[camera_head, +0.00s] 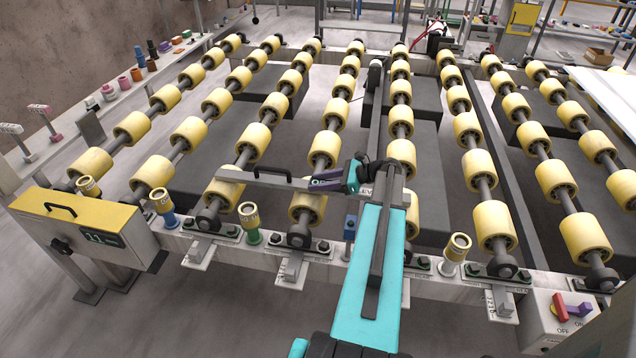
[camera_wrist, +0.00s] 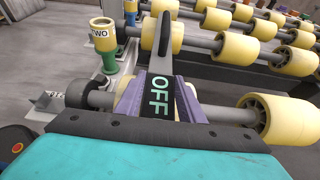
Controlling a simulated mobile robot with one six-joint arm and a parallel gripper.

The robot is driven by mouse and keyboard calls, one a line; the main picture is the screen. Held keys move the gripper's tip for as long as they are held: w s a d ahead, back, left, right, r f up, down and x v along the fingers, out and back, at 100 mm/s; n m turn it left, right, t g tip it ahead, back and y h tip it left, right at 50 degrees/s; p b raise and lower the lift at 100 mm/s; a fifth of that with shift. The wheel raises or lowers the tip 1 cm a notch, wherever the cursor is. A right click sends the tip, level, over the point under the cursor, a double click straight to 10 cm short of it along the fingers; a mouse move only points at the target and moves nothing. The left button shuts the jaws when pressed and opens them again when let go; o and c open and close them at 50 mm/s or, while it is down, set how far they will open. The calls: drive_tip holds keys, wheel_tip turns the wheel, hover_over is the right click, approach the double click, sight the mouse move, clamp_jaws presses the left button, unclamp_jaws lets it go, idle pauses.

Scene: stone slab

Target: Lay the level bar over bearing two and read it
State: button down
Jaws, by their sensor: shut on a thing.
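My gripper (camera_head: 335,182) has purple jaws and is shut on the level bar (camera_head: 268,184), a long grey bar with a dark handle. In the wrist view the bar (camera_wrist: 160,94) lies between the jaws, pointing away, with a dark panel reading OFF. It lies above the near part of the roller shafts; I cannot tell whether it touches anything. The green post (camera_head: 250,222) with a yellow top stands on the near rail; in the wrist view its label reads TWO (camera_wrist: 103,47). A dark bearing (camera_head: 299,236) is right of it, another (camera_head: 209,220) left.
Rows of yellow rollers (camera_head: 325,148) on shafts fill the frame. A blue post (camera_head: 165,209) and a cream post (camera_head: 455,252) stand on the near rail. A yellow-topped box (camera_head: 100,238) is at the left, a switch box (camera_head: 556,318) at the right.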

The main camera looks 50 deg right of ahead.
drive_tip(key=c, duration=1.2)
unclamp_jaws()
drive_tip(key=b+v, duration=0.2)
drive_tip(key=v, duration=0.8)
drive_tip(key=shift+s+d+r+b, duration=0.15)
drive_tip(key=shift+s+d+b, duration=0.05)
drive_tip(key=shift+s+b, duration=0.1)
drive_tip(key=shift+s+d+r, duration=0.25)
drive_tip(key=shift+s+r, duration=0.05)
drive_tip(key=shift+s, duration=0.2)
drive_tip(key=shift+w+r, duration=0.1)
